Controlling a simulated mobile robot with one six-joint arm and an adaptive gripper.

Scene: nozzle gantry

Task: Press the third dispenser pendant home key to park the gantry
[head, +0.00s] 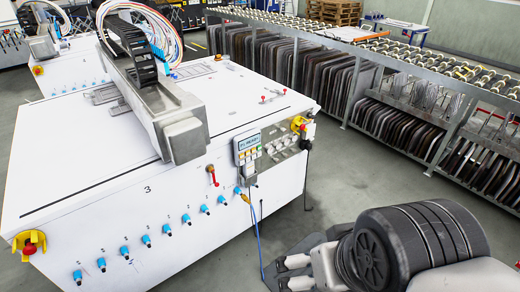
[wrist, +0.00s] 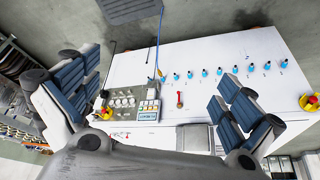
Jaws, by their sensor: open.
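The third dispenser (head: 120,205) is a white cabinet marked 3, with a grey gantry beam (head: 160,105) across its top. Its pendant (head: 247,148) is a small grey box with a lit display and coloured keys, at the cabinet's near right corner. The wrist view shows the pendant (wrist: 149,110) upside down, between my spread fingers and some distance away. The home key's marking is too small to read. My gripper (head: 281,273) is at the lower right of the head view, open and empty, apart from the pendant. It also shows in the wrist view (wrist: 155,100).
Emergency stops (head: 29,243) sit at the cabinet corners. A red-handled valve (head: 212,173) and a row of blue fittings (head: 146,240) line its front. A blue hose (head: 258,225) hangs down below the pendant. A roller rack (head: 370,95) stands behind. Grey floor lies open at right.

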